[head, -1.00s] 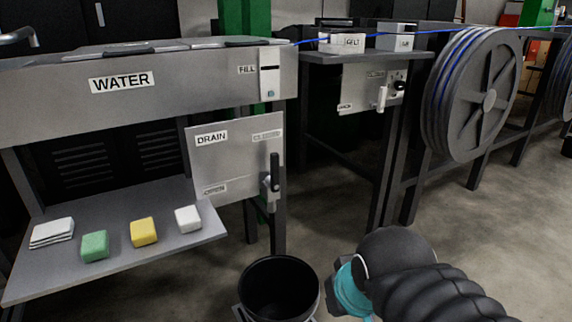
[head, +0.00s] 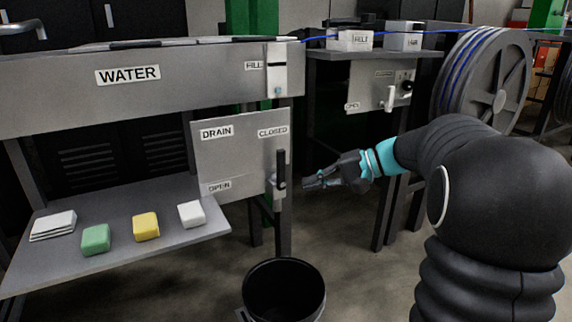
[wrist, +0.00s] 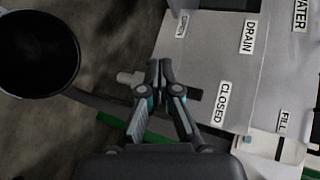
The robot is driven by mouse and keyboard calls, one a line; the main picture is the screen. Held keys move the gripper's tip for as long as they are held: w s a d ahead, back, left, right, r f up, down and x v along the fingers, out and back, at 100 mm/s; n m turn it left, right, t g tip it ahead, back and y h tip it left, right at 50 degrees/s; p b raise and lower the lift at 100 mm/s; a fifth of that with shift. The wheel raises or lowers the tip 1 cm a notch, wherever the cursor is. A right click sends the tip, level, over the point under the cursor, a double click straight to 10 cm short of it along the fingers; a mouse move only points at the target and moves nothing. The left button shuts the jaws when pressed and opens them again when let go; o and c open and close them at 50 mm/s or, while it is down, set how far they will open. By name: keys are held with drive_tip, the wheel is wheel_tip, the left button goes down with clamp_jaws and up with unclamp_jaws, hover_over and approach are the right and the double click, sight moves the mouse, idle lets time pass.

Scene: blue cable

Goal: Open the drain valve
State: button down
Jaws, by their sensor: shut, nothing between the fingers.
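The drain valve's black lever (head: 281,169) stands upright on the right edge of the grey DRAIN panel (head: 230,155), its upper end near the CLOSED label and above the level of the OPEN label. My gripper (head: 306,184) is just right of the lever in the head view, pointing at it, apart from it as far as I can tell. In the wrist view my gripper (wrist: 158,64) has its fingertips together with nothing between them. They cover part of the valve there; the dark lever (wrist: 194,95) shows beside the fingers.
A black bucket (head: 284,290) stands on the floor below the valve. A shelf (head: 150,243) at left holds sponges and folded cloths. A second panel with a handle (head: 384,87) and a cable reel (head: 490,85) are behind my arm.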

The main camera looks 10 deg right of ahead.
sight(279, 168)
drive_tip(key=w+d+t+y, duration=0.3)
drive_tip(key=w+d, duration=0.5)
drive_tip(key=d, duration=0.3)
drive_tip(key=shift+w+d+m+t+y+b, duration=0.2)
drive_tip(key=shift+w+m+t+y+b, duration=0.1)
drive_tip(key=shift+m+t+y+b, duration=0.1)
drive_tip(key=shift+a, duration=0.1)
drive_tip(key=s+a+x, duration=0.1)
drive_tip(key=s+x, duration=0.1)
drive_tip(key=x, duration=1)
drive_tip(key=shift+a, duration=0.45)
drive_tip(key=shift+s+a+b, duration=0.1)
drive_tip(key=shift+b, duration=0.2)
